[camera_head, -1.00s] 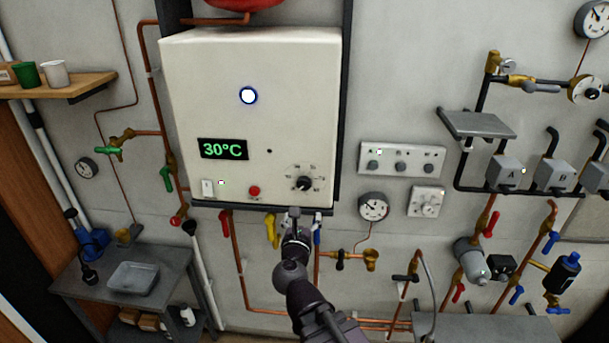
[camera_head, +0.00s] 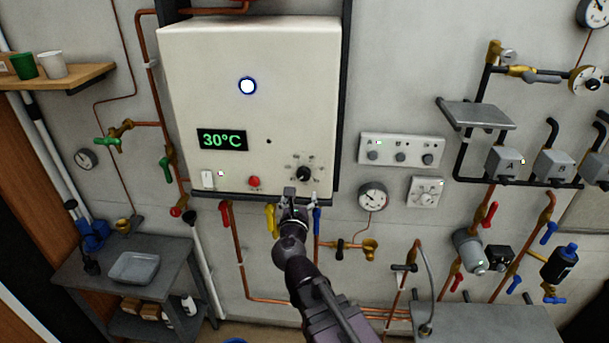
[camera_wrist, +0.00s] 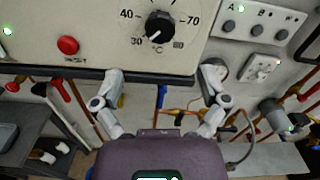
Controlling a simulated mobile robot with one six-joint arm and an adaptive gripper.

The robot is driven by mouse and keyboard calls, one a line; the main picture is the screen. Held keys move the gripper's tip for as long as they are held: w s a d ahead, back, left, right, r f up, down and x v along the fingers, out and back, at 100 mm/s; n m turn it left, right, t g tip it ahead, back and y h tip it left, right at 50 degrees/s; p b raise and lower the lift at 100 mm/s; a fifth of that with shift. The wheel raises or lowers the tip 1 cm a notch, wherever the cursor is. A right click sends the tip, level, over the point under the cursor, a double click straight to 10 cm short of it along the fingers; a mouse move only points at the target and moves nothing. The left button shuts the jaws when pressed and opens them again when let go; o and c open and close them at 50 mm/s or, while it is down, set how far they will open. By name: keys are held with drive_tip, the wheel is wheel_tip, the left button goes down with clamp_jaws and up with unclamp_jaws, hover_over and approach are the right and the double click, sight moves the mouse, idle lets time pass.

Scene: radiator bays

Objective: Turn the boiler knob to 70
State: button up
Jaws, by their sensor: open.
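The boiler (camera_head: 250,100) is a white box on the wall, and its green display (camera_head: 222,140) reads 30°C. The black boiler knob (camera_head: 303,173) is at the lower right of its front. In the wrist view the knob (camera_wrist: 160,26) has a dial marked 30, 40, 70 and 80, and its white pointer line aims down-left near 30. My gripper (camera_head: 291,194) is at the boiler's lower edge, just below the knob and apart from it. In the wrist view my gripper (camera_wrist: 163,78) has its two fingers spread wide, with nothing between them.
A red button (camera_head: 254,181) and a white switch (camera_head: 208,179) sit left of the knob. Yellow (camera_head: 271,219) and blue (camera_head: 316,219) valve handles hang close below the boiler. A three-knob panel (camera_head: 402,150) is to the right.

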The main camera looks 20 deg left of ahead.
sight(303, 175)
drive_tip(key=x, duration=1)
drive_tip(key=shift+w, duration=0.25)
drive_tip(key=c, duration=1.2)
